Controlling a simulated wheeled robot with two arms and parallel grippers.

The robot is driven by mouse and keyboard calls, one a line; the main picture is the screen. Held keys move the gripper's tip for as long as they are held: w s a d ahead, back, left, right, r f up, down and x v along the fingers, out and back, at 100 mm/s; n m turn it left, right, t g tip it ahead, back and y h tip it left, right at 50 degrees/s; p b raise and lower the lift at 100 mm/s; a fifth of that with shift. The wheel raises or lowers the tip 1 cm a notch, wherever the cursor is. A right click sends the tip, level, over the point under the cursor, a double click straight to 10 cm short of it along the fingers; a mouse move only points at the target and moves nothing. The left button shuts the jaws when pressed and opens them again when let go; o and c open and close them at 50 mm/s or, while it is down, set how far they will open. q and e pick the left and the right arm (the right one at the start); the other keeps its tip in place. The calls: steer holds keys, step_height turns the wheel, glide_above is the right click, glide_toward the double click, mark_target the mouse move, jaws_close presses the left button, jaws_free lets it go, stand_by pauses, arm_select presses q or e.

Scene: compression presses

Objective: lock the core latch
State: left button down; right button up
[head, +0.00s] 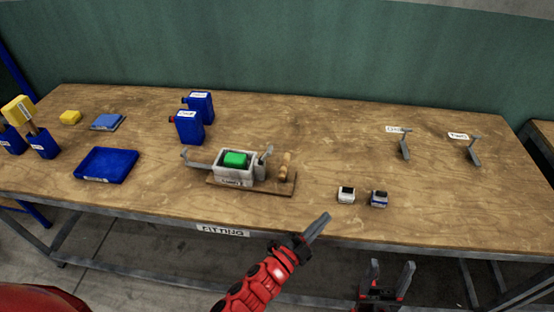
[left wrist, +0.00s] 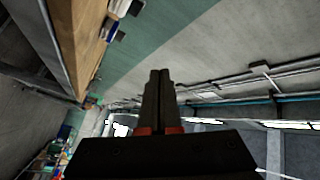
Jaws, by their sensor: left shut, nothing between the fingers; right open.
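A grey press box (head: 234,175) with a green block (head: 236,158) in it stands on a wooden base (head: 272,185) at the front middle of the table. A grey lever (head: 197,163) sticks out to its left, and an upright grey latch-like part (head: 264,162) stands at its right side. I cannot tell which is the core latch or whether it is locked. My right gripper (head: 390,277) is open and empty, lower right.
A wooden peg (head: 285,166) stands on the base's right end. Two small boxes (head: 346,195) (head: 379,198) sit right of the press. Two grey levers (head: 405,147) (head: 472,151) lie far right.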

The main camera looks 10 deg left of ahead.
arm_select(q)
steer(key=w+f+y, duration=0.1)
steer(key=w+f+m+y, duration=0.1)
steer(key=w+f+y, duration=0.1)
steer(key=shift+w+d+f+g+y, duration=0.15)
steer(key=shift+d+g+y, duration=0.05)
steer(key=shift+g+y, duration=0.1)
steer(key=w+y, duration=0.1)
steer(key=w+a+y, duration=0.1)
steer(key=a+y, duration=0.1)
steer(key=y, duration=0.1)
steer(key=shift+w+a+t, duration=0.2)
steer(key=shift+w+t, duration=0.2)
steer(key=a+r+y, duration=0.1)
steer(key=y, duration=0.1)
steer(key=w+a+r+t+y, duration=0.1)
steer(key=a+r+y, duration=0.1)
steer(key=shift+w, duration=0.2)
steer(key=a+r+n+t+y, duration=0.1)
steer(key=a+r+n+y, duration=0.1)
steer(key=a+r+y, duration=0.1)
step_height(320, 180, up, 2)
steer(key=shift+s+a+r+y, duration=0.15)
steer(key=shift+s+a+y, duration=0.15)
steer(key=shift+y, duration=0.4)
steer(key=shift+w+r, duration=0.1)
